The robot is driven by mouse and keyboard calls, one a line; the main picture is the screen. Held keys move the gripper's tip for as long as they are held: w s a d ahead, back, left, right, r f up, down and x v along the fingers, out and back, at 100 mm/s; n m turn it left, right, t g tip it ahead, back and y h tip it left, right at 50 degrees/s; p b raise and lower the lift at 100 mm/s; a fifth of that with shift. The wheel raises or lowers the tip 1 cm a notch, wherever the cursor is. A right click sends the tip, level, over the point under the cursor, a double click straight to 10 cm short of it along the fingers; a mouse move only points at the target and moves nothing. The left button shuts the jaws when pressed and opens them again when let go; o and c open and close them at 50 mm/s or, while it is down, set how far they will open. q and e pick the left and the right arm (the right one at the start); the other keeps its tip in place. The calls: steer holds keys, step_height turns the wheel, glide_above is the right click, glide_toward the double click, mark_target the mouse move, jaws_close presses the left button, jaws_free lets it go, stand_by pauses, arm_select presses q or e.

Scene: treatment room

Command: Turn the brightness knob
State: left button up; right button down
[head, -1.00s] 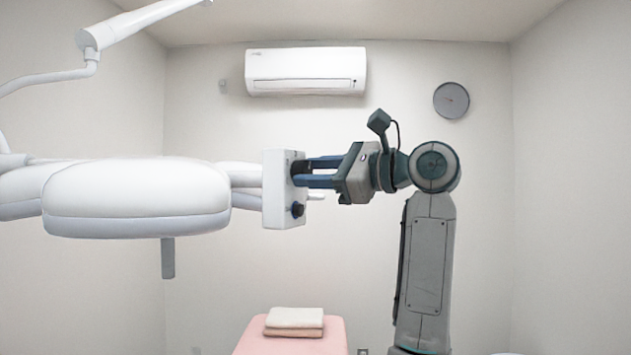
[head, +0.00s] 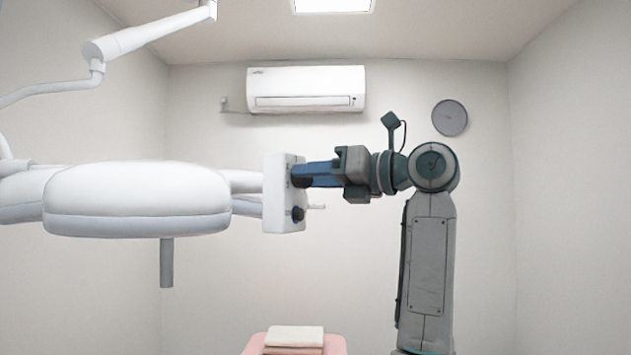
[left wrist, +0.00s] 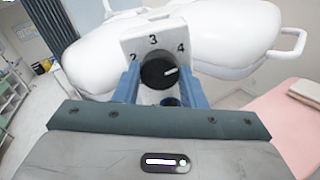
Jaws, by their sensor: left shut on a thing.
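The brightness knob, a black dial with a white pointer line (left wrist: 157,73), is on the white control box (head: 276,206) at the lamp's side. In the left wrist view the numbers 2, 3 and 4 show around it, and the pointer aims right, a little below the 4. My left gripper (head: 302,174) reaches the box from the right in the head view and is shut on this knob; its blue fingers stand on both sides of it in the left wrist view (left wrist: 160,82). In the head view the fingers mostly hide the knob. My right gripper is out of view.
A second, dark blue knob (head: 298,214) sits lower on the box, close under the fingers. The big white lamp head (head: 135,200) fills the left. A pink bed (head: 336,345) with folded towels (head: 295,336) is below.

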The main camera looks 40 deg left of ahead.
arm_select(q)
steer(key=shift+m+b, duration=0.6)
steer(key=shift+m, duration=3.5)
steer(key=o, duration=1)
steer(key=shift+d, duration=0.1)
steer(key=shift+w+d+f, duration=0.1)
steer(key=shift+w+d, duration=0.05)
steer(key=shift+d, duration=0.1)
steer(key=b+v, duration=0.3)
steer(key=v, duration=0.7)
